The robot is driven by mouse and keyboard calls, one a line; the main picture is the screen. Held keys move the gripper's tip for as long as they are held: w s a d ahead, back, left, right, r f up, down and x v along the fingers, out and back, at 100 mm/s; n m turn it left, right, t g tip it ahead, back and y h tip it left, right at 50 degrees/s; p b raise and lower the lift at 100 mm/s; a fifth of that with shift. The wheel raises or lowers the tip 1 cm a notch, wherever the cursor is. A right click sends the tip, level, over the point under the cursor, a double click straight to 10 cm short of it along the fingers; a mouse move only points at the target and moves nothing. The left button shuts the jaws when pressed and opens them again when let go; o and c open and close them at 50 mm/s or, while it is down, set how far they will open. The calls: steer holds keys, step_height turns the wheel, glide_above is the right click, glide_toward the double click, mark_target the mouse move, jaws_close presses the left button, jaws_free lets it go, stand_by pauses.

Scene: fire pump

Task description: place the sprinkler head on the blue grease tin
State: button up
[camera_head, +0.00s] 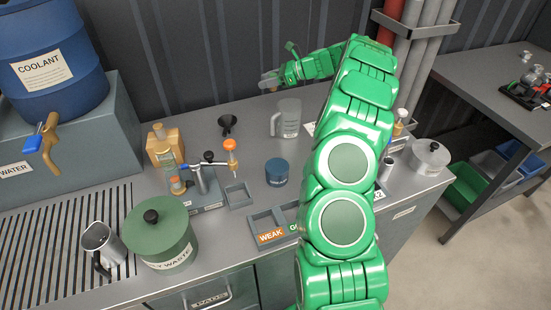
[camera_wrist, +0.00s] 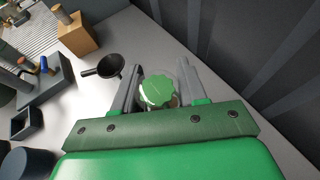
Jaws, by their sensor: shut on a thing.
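My gripper (camera_head: 272,80) is at the back of the bench, in the air near the wall. In the wrist view its two grey fingers (camera_wrist: 158,84) are shut on a small piece with a green scalloped top (camera_wrist: 156,91), which I take for the sprinkler head. A clear round rim shows around that top, and its lower part is mostly hidden. The blue grease tin (camera_head: 278,171) stands upright on the bench, well in front of my gripper, with a bare top. The tin also shows at the lower left of the wrist view (camera_wrist: 27,165).
A clear jug (camera_head: 287,119) stands between my gripper and the tin. A black funnel (camera_head: 228,124), an orange-knobbed stand (camera_head: 205,180) and a green waste can (camera_head: 163,238) are to the left. Small trays (camera_head: 266,222) lie in front of the tin.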

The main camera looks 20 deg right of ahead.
steer(key=s+r, duration=0.3)
steer(key=s, duration=0.8)
steer(key=s+r, duration=0.4)
steer(key=s, duration=0.7)
steer(key=s+a, duration=0.6)
steer(key=s, duration=0.5)
steer(key=s+a, duration=0.6)
steer(key=s, duration=0.5)
glide_above(270, 165)
steer(key=s, duration=0.2)
step_height(270, 165, down, 8)
steer(key=shift+w+r, duration=0.15)
steer(key=shift+w+f, duration=0.75)
steer(key=shift+f, duration=1.65)
steer(key=shift+f, duration=0.1)
